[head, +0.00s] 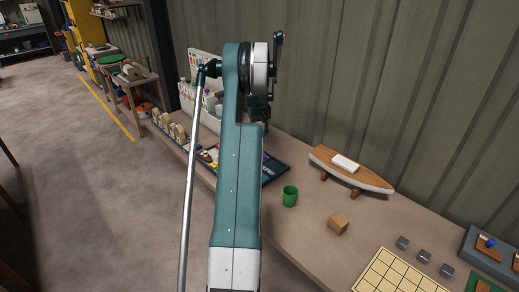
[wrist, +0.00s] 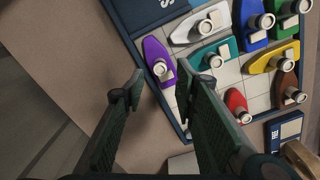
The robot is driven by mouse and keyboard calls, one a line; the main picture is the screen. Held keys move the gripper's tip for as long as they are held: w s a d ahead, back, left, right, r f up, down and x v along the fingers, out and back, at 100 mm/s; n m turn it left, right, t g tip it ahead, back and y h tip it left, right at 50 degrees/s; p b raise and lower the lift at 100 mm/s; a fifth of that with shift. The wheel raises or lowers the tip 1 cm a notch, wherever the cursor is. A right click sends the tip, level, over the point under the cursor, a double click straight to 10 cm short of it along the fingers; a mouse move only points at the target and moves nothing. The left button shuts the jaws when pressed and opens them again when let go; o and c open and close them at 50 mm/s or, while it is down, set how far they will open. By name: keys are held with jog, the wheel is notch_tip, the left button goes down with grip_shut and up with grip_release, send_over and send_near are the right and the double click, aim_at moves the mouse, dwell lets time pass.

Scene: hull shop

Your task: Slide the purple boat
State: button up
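The purple boat (wrist: 153,48) lies at the left edge of a dark-blue framed tray (wrist: 124,30) with a pale gridded floor, in the wrist view. It carries a cream round peg. My gripper (wrist: 160,82) is open, its two dark fingers apart. The purple boat shows between and beyond the fingertips, with no visible contact. The right finger covers part of the tray floor near the boat's lower end. In the head view the tray (head: 273,168) shows partly behind my arm; the purple boat is hardly visible there.
White (wrist: 205,22), teal (wrist: 228,47), blue (wrist: 245,20), yellow (wrist: 262,66), red (wrist: 234,98), green and brown boats share the tray closely. A green cup (head: 290,196), wooden block (head: 339,224) and model boat (head: 375,180) stand right of it on the bench.

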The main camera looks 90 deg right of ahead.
jog(key=shift+f, duration=3.15)
grip_shut()
